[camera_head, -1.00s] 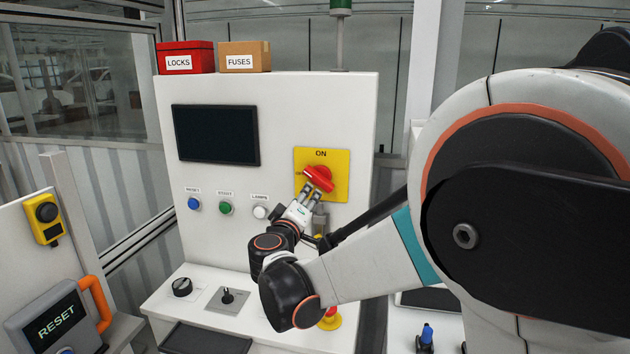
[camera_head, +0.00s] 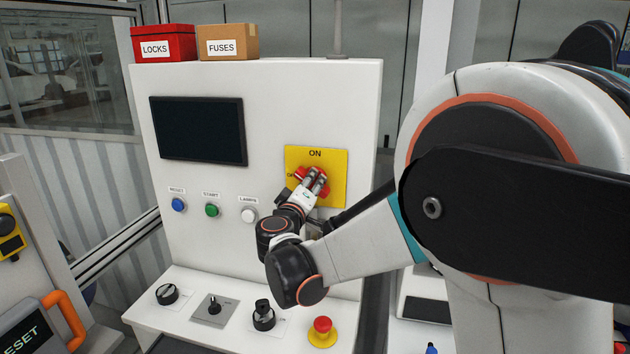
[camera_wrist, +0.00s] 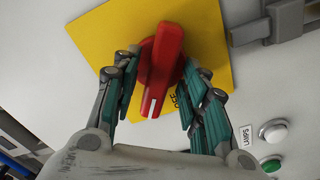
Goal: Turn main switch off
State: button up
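The main switch is a red rotary handle (camera_wrist: 160,68) on a yellow plate (camera_head: 331,185) marked ON at the top. The handle also shows partly in the head view (camera_head: 322,190). In the wrist view its white mark points a little to one side of the partly hidden OFF label, so the handle looks tilted. My gripper (camera_wrist: 165,95) reaches in from the front with its two fingers apart, one on each side of the handle. A gap shows by the right finger; I cannot tell whether the left finger touches. The gripper hides much of the handle in the head view (camera_head: 313,183).
RESET (camera_head: 178,205), START (camera_head: 211,210) and LAMPS (camera_head: 248,215) buttons sit left of the switch. A red emergency stop (camera_head: 322,326) and several knobs are on the ledge below. A dark screen (camera_head: 198,130) is upper left.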

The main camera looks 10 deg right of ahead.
jog(key=shift+r, duration=0.1)
grip_shut()
jog(key=shift+n, duration=0.5)
jog(key=shift+n+b, duration=0.5)
jog(key=shift+n, duration=0.4)
jog(key=shift+n+b, duration=0.5)
jog(key=shift+n, duration=1.7)
grip_release()
